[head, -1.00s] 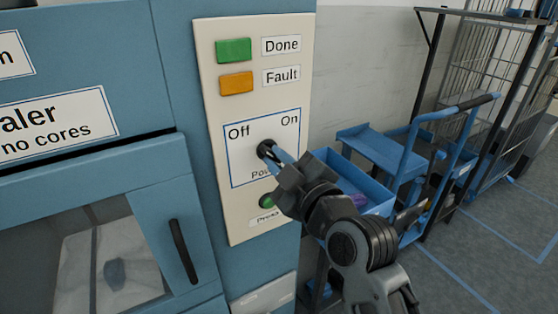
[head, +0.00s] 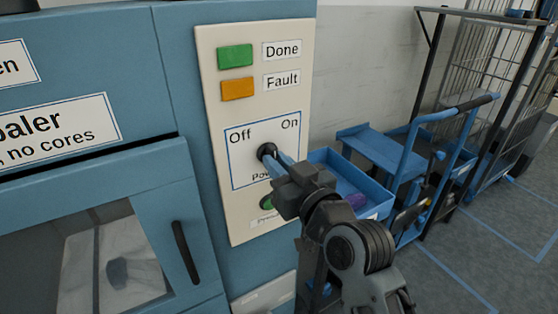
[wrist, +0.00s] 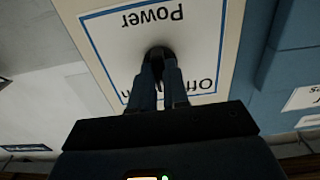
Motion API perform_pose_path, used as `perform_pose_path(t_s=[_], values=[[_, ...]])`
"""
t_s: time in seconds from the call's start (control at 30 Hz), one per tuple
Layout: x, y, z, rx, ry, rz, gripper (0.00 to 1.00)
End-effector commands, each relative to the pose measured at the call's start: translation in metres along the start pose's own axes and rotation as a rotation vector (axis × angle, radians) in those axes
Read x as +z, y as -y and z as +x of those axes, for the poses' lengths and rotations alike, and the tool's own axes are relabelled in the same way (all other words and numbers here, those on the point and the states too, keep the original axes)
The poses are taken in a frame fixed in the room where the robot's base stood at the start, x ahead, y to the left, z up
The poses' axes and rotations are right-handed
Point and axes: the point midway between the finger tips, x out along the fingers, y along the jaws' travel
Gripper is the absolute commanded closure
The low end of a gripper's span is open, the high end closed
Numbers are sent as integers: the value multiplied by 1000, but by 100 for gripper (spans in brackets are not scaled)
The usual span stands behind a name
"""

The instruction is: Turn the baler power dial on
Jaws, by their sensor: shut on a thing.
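The power dial (head: 266,151) is a small black knob on the cream control panel (head: 215,112) of the blue baler (head: 180,62). It sits inside a blue-outlined label with "Off" at upper left and "On" at upper right. My gripper (head: 273,157) is shut on the dial with its blue fingers. In the wrist view the dial (wrist: 159,53) shows upside down between the fingertips, below the inverted word "Power". The fingers cover much of the dial, so I cannot tell which way its pointer faces.
A green button (head: 267,202) lies just below the dial, partly hidden by my gripper. Green Done (head: 235,56) and orange Fault (head: 238,89) lamps are above. A blue cart (head: 395,165) and open bin (head: 335,160) stand to the right.

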Motion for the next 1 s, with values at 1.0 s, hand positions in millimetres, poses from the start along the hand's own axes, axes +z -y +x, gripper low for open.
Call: perform_pose_path(t_s=[1.0], values=[[0,1,0,1,2,769,100]])
